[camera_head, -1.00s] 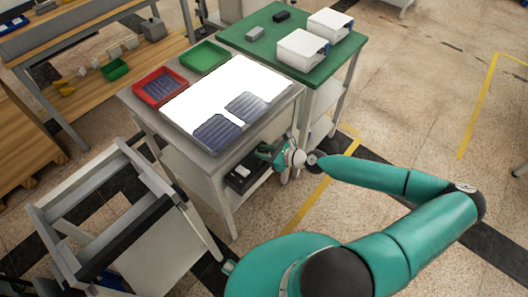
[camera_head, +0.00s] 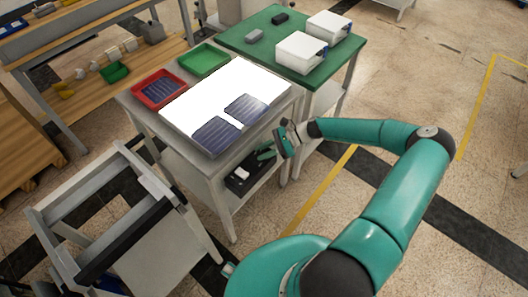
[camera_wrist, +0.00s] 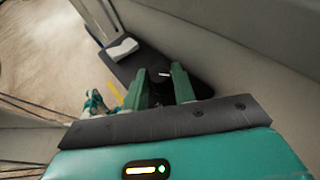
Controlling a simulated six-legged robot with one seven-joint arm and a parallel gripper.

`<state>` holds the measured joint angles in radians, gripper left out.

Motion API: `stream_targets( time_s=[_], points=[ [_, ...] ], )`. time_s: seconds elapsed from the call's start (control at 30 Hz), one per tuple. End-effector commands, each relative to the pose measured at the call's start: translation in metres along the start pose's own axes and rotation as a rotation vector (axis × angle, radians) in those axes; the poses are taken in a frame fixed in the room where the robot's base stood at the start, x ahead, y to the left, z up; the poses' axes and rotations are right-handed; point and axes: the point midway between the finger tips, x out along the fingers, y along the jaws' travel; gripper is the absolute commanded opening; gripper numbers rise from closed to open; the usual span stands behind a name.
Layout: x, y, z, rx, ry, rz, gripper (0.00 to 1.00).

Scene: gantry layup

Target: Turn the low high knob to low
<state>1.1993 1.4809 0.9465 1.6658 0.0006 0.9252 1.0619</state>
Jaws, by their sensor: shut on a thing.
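The dark control box (camera_head: 240,183) sits on the shelf under the light table's top, with a white piece (camera_head: 241,173) on it. In the wrist view the box (camera_wrist: 137,62) lies beyond my fingers, with the white piece at its far left. My gripper (camera_head: 267,153) reaches in at the right side of the shelf. In the wrist view its two green fingers (camera_wrist: 160,72) stand on either side of the dark knob (camera_wrist: 160,88), shut on it. A short white mark shows near the fingertips. The low and high labels are not readable.
The light table (camera_head: 207,95) stands above the shelf, with dark panels on its top, and a table leg is close to my gripper. A green table (camera_head: 262,53) with white boxes stands behind. A grey cart frame (camera_head: 110,215) is at the left. The floor at right is open.

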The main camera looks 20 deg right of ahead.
Motion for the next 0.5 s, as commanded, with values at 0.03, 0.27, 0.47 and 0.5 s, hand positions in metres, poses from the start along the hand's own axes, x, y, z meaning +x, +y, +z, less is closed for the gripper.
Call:
stream_targets(
  time_s=[0.03, 0.27, 0.47, 0.5],
  points=[
    [0.0, -0.0034, -0.0012, -0.014, 0.009, 0.026, 0.04],
    [-0.0003, -0.0046, -0.002, -0.057, 0.009, 0.128, 0.03],
    [-0.0004, -0.0047, -0.0028, -0.072, 0.008, 0.166, 0.03],
    [-0.0004, -0.0046, -0.0031, -0.073, 0.009, 0.169, 0.03]
  ],
)
